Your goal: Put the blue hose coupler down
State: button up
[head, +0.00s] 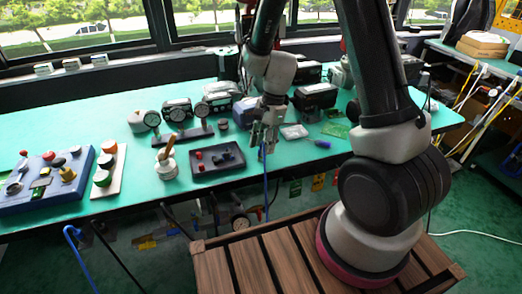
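My gripper (265,139) is over the front part of the green table (226,188), pointing down. A thin blue hose (266,190) runs straight down from between its fingers, past the table's front edge. The fingers look closed around the hose's upper end. The blue hose coupler itself is small and mostly hidden by the fingers, so its shape and exact tilt cannot be told.
Left of my gripper are a black tray (203,171), a white cup (166,169) and several gauges (177,110). Valve positioners (316,97) stand behind. A blue-handled screwdriver (322,144) lies to the right. A blue button box (40,186) sits far left.

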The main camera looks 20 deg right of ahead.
jog(key=s+d+r+n+t, duration=0.1)
jog(key=s+d+r+n, duration=0.15)
jog(key=r, duration=0.45)
jog(key=s+d+r+n+t+h, duration=0.1)
jog(key=s+d+r, duration=0.15)
jog(key=r, duration=0.45)
jog(key=s+d+r+n, duration=0.1)
jog(key=d+r+n, duration=0.15)
jog(key=r, duration=0.45)
jog(key=s+d+r+n+t+h, duration=0.1)
jog(key=s+d+r+n, duration=0.2)
jog(key=s, duration=0.3)
jog(key=s+d+r+n+t+h, duration=0.1)
jog(key=s+d+r+n+t, duration=0.1)
jog(key=s, duration=0.5)
jog(key=shift+s+d+r+n, duration=0.15)
jog(key=shift+d+r+n, duration=0.6)
jog(key=shift+n, duration=0.45)
